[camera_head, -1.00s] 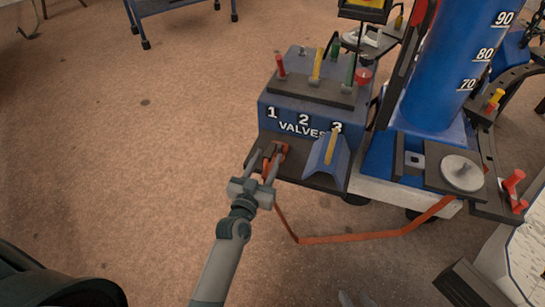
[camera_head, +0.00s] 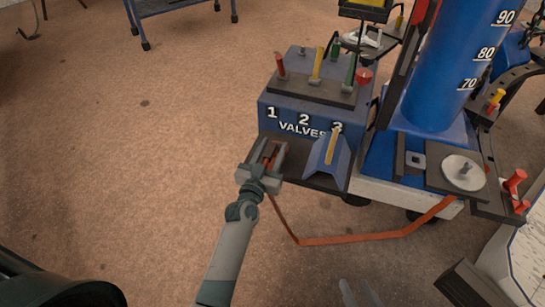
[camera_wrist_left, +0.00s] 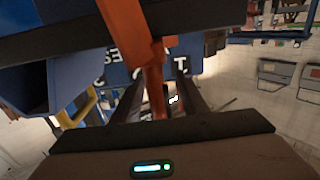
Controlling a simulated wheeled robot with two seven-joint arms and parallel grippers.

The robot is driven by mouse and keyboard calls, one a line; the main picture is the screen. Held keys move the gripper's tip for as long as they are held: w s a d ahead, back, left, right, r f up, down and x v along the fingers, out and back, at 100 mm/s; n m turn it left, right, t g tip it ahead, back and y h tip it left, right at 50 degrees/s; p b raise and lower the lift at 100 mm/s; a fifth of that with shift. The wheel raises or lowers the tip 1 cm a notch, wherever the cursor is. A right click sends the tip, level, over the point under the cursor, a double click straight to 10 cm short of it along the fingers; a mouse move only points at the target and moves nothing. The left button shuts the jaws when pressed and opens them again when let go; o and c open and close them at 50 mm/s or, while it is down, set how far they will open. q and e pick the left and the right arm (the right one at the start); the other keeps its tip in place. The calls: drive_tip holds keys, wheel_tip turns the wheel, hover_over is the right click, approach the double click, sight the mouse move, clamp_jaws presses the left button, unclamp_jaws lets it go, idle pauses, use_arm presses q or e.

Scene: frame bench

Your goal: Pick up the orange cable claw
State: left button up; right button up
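The orange cable claw (camera_head: 268,160) is at the front left edge of the dark shelf below the valve block, partly hidden by my left gripper. My left gripper (camera_head: 266,148) is around the claw, one finger on each side. In the left wrist view the orange part (camera_wrist_left: 155,85) runs between the two fingers, with gaps showing, so the gripper looks open. My right gripper (camera_head: 360,286) shows at the bottom edge, its two fingers apart and empty.
The blue valve block (camera_head: 315,115) with upright handles stands just behind the claw. A blue wedge with a yellow handle (camera_head: 331,150) sits on the shelf to the right. A blue cylinder (camera_head: 440,70) stands further right.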

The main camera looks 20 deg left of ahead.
use_arm(q)
clamp_jaws()
drive_tip(key=shift+r, duration=0.1)
idle(0.4)
